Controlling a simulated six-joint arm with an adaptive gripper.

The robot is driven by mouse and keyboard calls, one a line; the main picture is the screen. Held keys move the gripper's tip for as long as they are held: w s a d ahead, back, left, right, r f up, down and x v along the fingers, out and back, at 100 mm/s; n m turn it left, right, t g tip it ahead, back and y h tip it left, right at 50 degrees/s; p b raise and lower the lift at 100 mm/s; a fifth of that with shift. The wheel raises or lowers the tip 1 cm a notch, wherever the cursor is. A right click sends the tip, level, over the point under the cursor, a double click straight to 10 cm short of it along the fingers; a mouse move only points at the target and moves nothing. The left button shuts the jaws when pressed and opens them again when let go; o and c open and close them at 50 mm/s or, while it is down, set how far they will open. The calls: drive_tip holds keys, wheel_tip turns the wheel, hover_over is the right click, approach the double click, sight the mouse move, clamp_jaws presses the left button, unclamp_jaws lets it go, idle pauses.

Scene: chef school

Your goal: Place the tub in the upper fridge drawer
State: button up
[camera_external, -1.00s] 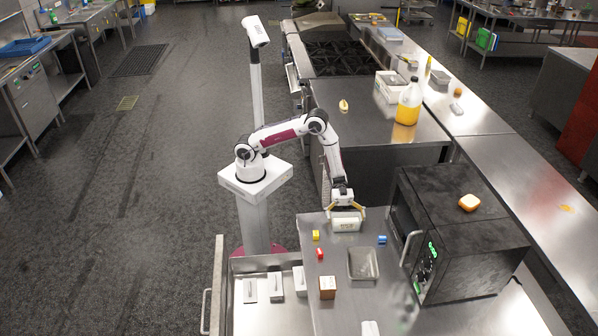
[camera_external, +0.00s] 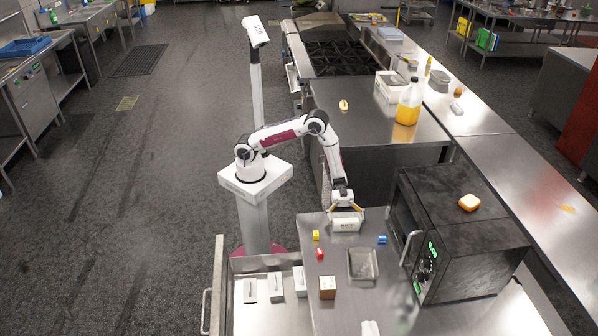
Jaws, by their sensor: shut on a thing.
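My gripper (camera_external: 346,210) is shut on a white tub (camera_external: 346,225) near the back edge of the steel counter. One yellowish finger is on each side of the tub. The tub seems upright, low at the counter top; I cannot tell if it touches the surface. The open fridge drawer (camera_external: 240,265) is below and left of the counter. Several white packs stand inside it, with bare floor at its left and front.
A black microwave (camera_external: 450,235) stands at the right. The counter's left edge borders the drawer.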

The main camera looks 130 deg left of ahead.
drive_tip(key=shift+r, duration=0.2)
wheel_tip(320, 180, up, 10)
drive_tip(key=shift+f, duration=0.2)
idle(0.6)
drive_tip(key=shift+w, duration=0.1)
idle(0.6)
